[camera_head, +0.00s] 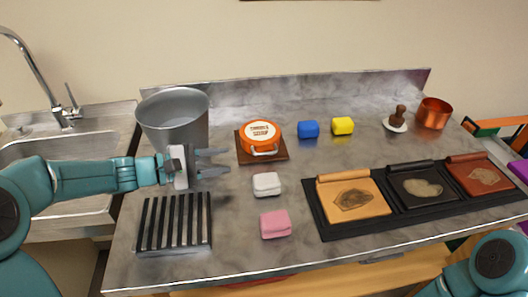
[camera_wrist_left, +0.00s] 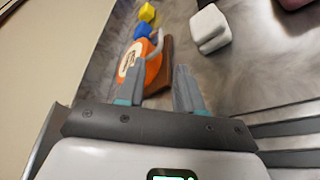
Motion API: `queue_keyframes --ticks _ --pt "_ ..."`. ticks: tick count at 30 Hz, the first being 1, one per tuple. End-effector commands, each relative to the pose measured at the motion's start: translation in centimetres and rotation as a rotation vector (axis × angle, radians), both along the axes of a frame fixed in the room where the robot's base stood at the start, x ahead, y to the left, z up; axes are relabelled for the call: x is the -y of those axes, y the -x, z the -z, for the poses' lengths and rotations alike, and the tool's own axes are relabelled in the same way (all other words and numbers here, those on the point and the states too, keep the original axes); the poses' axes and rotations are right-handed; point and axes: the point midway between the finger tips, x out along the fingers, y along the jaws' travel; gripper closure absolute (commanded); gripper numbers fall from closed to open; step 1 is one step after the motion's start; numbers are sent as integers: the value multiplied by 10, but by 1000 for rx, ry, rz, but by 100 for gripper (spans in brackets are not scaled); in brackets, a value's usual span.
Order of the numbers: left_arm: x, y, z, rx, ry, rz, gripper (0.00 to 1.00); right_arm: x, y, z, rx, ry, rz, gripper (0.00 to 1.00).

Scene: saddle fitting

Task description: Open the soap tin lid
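The orange soap tin (camera_head: 261,137) has a white label on its round lid and a pale handle at its front. It sits on a brown wooden board (camera_head: 275,153) on the counter, and the lid looks closed. In the left wrist view the tin (camera_wrist_left: 152,72) lies just beyond my fingertips. My left gripper (camera_head: 228,162) is open and empty, left of the tin and apart from it; its two fingers (camera_wrist_left: 160,80) also show in the wrist view. My right gripper is not in view; only part of my right arm shows at the bottom right.
A grey bucket (camera_head: 175,122) stands behind my left gripper. A slatted black rack (camera_head: 174,222) is in front of it. White (camera_head: 267,184), pink (camera_head: 275,223), blue (camera_head: 308,129) and yellow (camera_head: 343,126) blocks lie around the tin.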

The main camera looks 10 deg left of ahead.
Motion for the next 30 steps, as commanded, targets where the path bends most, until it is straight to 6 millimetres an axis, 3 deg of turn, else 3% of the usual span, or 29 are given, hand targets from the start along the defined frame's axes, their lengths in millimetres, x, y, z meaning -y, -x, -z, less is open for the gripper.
queue_keyframes --ticks 12,18,27,28,30 --pt "72 -60 20 0 0 4 64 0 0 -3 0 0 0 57" --pt "87 -74 25 -1 1 1 64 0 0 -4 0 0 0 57" --pt "90 -76 26 1 -1 0 64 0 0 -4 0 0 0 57" --pt "90 -76 26 1 -1 0 67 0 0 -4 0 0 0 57" --pt "90 -76 26 1 -1 0 90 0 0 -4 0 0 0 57"
